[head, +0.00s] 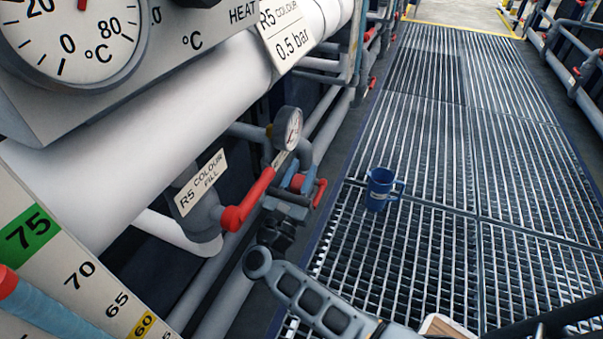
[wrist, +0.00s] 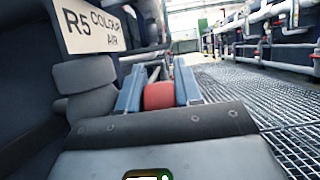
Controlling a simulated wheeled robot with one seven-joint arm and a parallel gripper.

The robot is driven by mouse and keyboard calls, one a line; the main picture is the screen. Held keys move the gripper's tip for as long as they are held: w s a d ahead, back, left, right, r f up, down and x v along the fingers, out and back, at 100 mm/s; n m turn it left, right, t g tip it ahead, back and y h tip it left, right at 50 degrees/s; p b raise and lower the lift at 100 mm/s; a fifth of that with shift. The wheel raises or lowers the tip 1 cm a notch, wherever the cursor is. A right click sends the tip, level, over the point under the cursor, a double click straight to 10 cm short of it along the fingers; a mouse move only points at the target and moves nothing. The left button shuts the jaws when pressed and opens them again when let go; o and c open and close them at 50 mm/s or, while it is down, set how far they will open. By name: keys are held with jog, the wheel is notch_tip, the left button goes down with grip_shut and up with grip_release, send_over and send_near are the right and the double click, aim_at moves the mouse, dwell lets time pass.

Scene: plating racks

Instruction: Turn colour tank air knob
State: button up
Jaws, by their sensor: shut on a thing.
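The air knob (wrist: 158,95) is red and sits between the two blue fingers of my gripper (wrist: 158,92) in the wrist view, with the fingers touching its sides. A white plate reading "R5 COLOUR AIR" (wrist: 100,25) is at the upper left there. In the head view my gripper (head: 297,183) points away, below a small round pressure gauge (head: 287,129). A red handle (head: 319,193) shows just right of the fingers; I cannot tell whether it is the same knob. How far the knob is turned cannot be seen.
A red lever (head: 247,200) on the "R5 COLOUR FILL" valve (head: 200,183) is close left of my gripper. A thick white pipe (head: 190,100) runs above. A blue mug (head: 380,188) stands on the grated walkway (head: 430,130), which is otherwise largely clear.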

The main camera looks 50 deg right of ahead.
jog(key=shift+p, duration=0.35)
jog(key=shift+c, duration=0.2)
jog(key=shift+d+g+y+p, duration=0.1)
jog(key=shift+g+y+p, duration=0.2)
jog(key=shift+y+p, duration=0.4)
jog(key=y+p, duration=0.2)
jog(key=p, duration=0.1)
jog(key=shift+w+d+f+g+y, duration=0.1)
jog(key=shift+d+g+y, duration=0.05)
jog(key=shift+g+y, duration=0.25)
jog(key=shift+d+f+g+y+p, duration=0.1)
jog(key=shift+f+g+y+p, duration=0.2)
jog(key=shift+y+p, duration=0.6)
jog(key=shift+f+g+y+p, duration=0.25)
jog(key=shift+y+p, duration=0.35)
jog(key=shift+p, duration=0.5)
jog(key=shift+f, duration=0.15)
jog(key=o, duration=0.7)
